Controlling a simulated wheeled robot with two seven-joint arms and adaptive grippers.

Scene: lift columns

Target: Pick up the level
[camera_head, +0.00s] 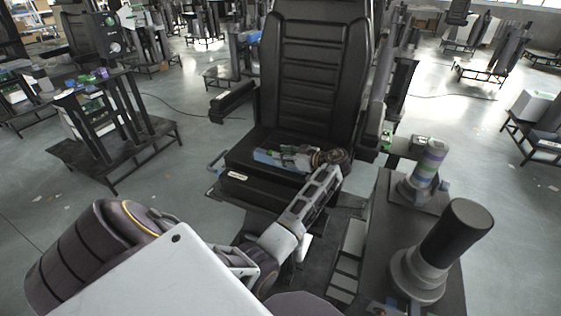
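A small blue and greenish thing, which looks like the level (266,156), lies on the black seat (240,178) of a large chair, toward the left of the seat. My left gripper (281,159) is low over the seat, just right of this thing, and points left. It overlaps or touches the level's right part. The gripper hides part of it, and the fingers are too small to tell whether they are closed on it. My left arm reaches up from the bottom to a round wrist above the seat's right side. My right gripper is not in view.
The chair's tall backrest (318,70) rises behind the seat. An armrest (232,101) stands out at left. At right are a column with coloured bands (428,163) and a thick black cylinder (457,232). A dark metal stand (115,150) is at left. Open grey floor lies between.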

